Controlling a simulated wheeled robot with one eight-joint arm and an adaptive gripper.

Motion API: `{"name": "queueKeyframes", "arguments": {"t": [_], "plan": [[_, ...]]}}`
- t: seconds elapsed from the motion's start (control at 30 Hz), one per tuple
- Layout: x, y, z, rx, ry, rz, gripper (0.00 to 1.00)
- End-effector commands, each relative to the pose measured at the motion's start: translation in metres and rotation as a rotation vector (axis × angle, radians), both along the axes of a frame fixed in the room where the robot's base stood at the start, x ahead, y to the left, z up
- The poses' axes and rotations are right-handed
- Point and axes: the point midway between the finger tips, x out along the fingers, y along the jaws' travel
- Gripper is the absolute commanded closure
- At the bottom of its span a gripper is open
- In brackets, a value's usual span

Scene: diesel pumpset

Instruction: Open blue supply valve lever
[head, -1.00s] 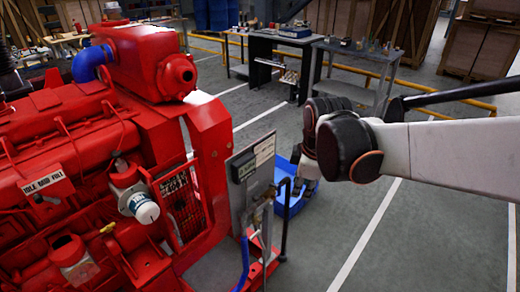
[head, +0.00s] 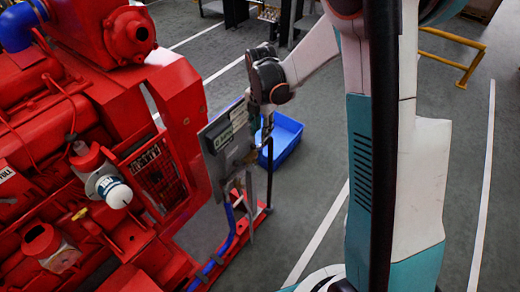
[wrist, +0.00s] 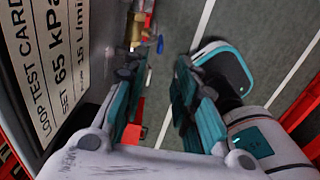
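A small blue lever end (wrist: 160,44) shows beside a brass valve fitting (wrist: 135,30) at the top of the wrist view, beyond my fingertips. I cannot make out the lever clearly in the head view. My gripper (wrist: 155,75) is open and empty, its two teal-padded fingers well apart. In the head view my gripper (head: 265,118) hangs at the upper right edge of the grey panel (head: 222,160), partly hidden. The fingers are apart from the lever, and how the lever is turned is hard to tell.
The test card (wrist: 52,60) on the panel lies close to my left finger. A blue hose (head: 230,235) and a dark upright post (head: 269,170) stand by the panel. The red engine (head: 90,130) fills the left. A blue bin (head: 285,142) sits on the floor behind.

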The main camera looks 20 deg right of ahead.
Motion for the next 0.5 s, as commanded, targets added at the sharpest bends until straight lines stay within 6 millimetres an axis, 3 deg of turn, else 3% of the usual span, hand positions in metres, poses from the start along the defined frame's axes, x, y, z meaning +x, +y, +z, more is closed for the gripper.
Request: {"name": "queueKeyframes", "arguments": {"t": [0.5], "plan": [[0.000,0.000,-0.099,0.000,-0.001,-0.002,0.73]]}}
